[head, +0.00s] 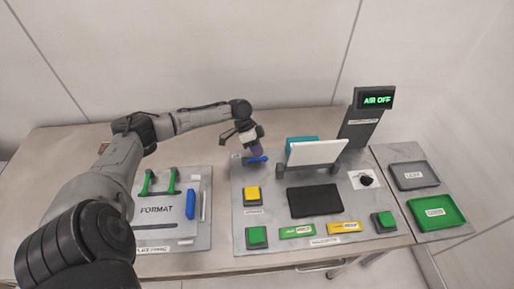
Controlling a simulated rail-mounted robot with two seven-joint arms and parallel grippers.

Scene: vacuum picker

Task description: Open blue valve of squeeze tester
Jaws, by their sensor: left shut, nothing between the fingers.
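The blue valve (256,160) is a small blue handle at the back left of the grey tester panel (238,190). My left gripper (258,150) points down just above the valve handle and is shut with nothing in it. The fingertips are small here, and I cannot tell whether they touch the handle. My right gripper is not in view. A display (375,98) on the dark post at the back right reads "AIR OFF" in green.
The panel holds a yellow button (252,193), green buttons (257,236), a black pad (315,201), a raised white plate (315,152) and a black knob (366,180). A FORMAT board (157,228) with green handles lies left. Grey (413,175) and green trays (436,212) stand right.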

